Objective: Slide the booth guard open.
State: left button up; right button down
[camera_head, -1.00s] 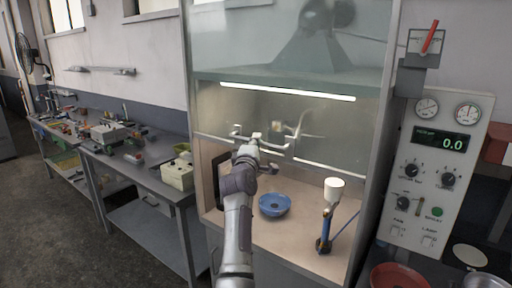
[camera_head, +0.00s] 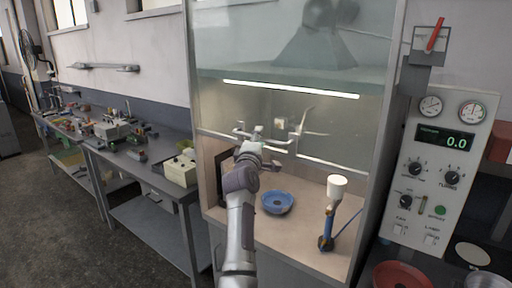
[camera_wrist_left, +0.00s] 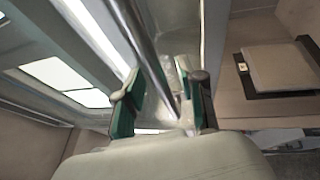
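The booth guard (camera_head: 222,105) is a clear glass panel across the front of the booth, lowered partway, with open space below it. Its pale handle bar (camera_head: 280,142) runs along the lower part of the glass. My left gripper (camera_head: 256,146) is up at this handle, in front of the booth. In the left wrist view, the green-padded fingers of my left gripper (camera_wrist_left: 165,105) stand apart on either side of the metal bar (camera_wrist_left: 146,40). A gap shows between the fingers and the bar. My right gripper is not in view.
Inside the booth are a blue bowl (camera_head: 278,202) and a blue stand with a white cup (camera_head: 337,187). A control panel (camera_head: 440,175) is at the right. A cluttered workbench (camera_head: 150,163) stands at the left, with free floor before it.

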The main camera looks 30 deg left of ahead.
pick_arm(q)
jog(key=v, duration=1.1)
jog(key=shift+s, duration=0.25)
jog(key=shift+f, duration=0.1)
